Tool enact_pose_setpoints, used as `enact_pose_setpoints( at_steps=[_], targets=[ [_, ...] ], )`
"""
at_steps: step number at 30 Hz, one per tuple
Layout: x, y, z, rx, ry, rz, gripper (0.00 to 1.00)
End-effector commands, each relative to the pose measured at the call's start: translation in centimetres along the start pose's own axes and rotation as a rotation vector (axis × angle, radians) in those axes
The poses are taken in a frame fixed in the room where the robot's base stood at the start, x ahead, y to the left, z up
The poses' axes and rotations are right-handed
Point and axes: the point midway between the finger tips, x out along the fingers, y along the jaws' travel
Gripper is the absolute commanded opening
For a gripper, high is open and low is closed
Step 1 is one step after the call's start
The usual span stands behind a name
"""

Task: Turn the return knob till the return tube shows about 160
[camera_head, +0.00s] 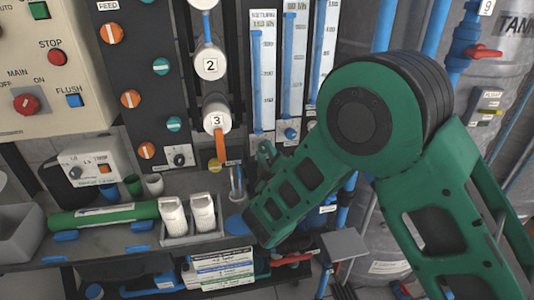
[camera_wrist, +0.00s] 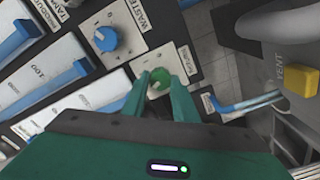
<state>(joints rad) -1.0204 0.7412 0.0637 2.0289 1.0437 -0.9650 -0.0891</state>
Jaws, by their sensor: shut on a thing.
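The green return knob (camera_wrist: 158,85) is on the dark panel in the wrist view, beside a small white label that is hard to read. My gripper (camera_wrist: 159,80) is shut on this knob, one green finger on each side. In the head view my gripper (camera_head: 266,158) is low on the panel, below the left tube, and my arm partly covers the area. Three upright flow tubes with white scales stand above: a left tube (camera_head: 262,70), a middle tube (camera_head: 292,65) and a right tube (camera_head: 322,50). Blue shows in them. I cannot read the return tube's value.
A blue knob (camera_wrist: 104,39) labelled WASTE sits close to my gripper. Blue pipes and a red-handled valve (camera_head: 483,52) are at the right, by grey tanks. A counter with two white bottles (camera_head: 173,216) is below left. A yellow block (camera_wrist: 301,80) is at the wrist view's right.

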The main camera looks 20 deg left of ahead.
Motion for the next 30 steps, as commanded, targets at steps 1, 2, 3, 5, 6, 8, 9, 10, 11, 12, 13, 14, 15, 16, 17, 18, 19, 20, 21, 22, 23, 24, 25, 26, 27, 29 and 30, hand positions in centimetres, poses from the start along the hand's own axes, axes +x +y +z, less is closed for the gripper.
enact_pose_setpoints(
  at_steps=[1, 2, 3, 5, 6, 8, 9, 10, 11, 12, 13, 14, 15, 16, 17, 18, 19, 20, 21, 22, 23, 24, 25, 26, 27, 29, 30],
  targets=[
    [0.0, 0.1, 0.3, -0.004, -0.006, 0.001, 0.04],
    [0.0, 0.1, 0.3, -0.005, -0.006, 0.001, 0.04],
    [0.0, 0.1, 0.3, -0.005, -0.006, 0.001, 0.04],
    [0.0, 0.1, 0.3, -0.005, -0.006, 0.001, 0.04],
    [0.0, 0.1, 0.3, -0.005, -0.006, 0.001, 0.04],
    [0.0, 0.1, 0.3, -0.005, -0.006, 0.001, 0.04],
    [0.0, 0.1, 0.3, -0.004, -0.006, 0.001, 0.04],
    [0.0, 0.1, 0.3, -0.004, -0.006, 0.001, 0.28],
    [0.0, 0.1, 0.3, -0.004, -0.006, 0.001, 0.36],
    [0.0, 0.1, 0.3, -0.004, -0.006, 0.001, 0.45],
    [0.0, 0.1, 0.3, -0.004, -0.005, 0.001, 0.45],
    [0.0, 0.1, 0.3, -0.004, -0.005, 0.001, 0.45],
    [0.0, 0.1, 0.2, -0.003, -0.004, 0.001, 0.45],
    [0.0, 0.1, 0.2, -0.003, -0.004, 0.001, 0.45],
    [0.0, 0.1, 0.2, -0.003, -0.003, 0.001, 0.45],
    [0.0, 0.1, 0.2, -0.003, -0.003, 0.001, 0.45],
    [0.0, 0.0, 0.1, -0.002, -0.003, 0.001, 0.45],
    [0.0, 0.0, 0.1, -0.002, -0.002, 0.001, 0.45],
    [0.0, 0.0, 0.1, -0.002, -0.002, 0.0, 0.45],
    [-0.1, 0.0, 0.1, -0.003, -0.002, 0.0, 0.45],
    [-0.2, 0.0, 0.1, -0.003, -0.002, 0.0, 0.45],
    [-0.4, 0.0, 0.1, -0.003, -0.002, 0.0, 0.45],
    [-0.7, 0.0, 0.1, -0.003, -0.002, -0.001, 0.45],
    [-0.9, 0.0, 0.1, -0.003, -0.002, -0.001, 0.45],
    [-1.4, -0.1, 0.1, -0.004, -0.003, -0.002, 0.45],
    [-2.2, -0.1, 0.1, -0.004, -0.002, -0.002, 0.45],
    [-2.9, -0.1, 0.0, -0.005, 0.0, -0.003, 0.45]
  ],
)
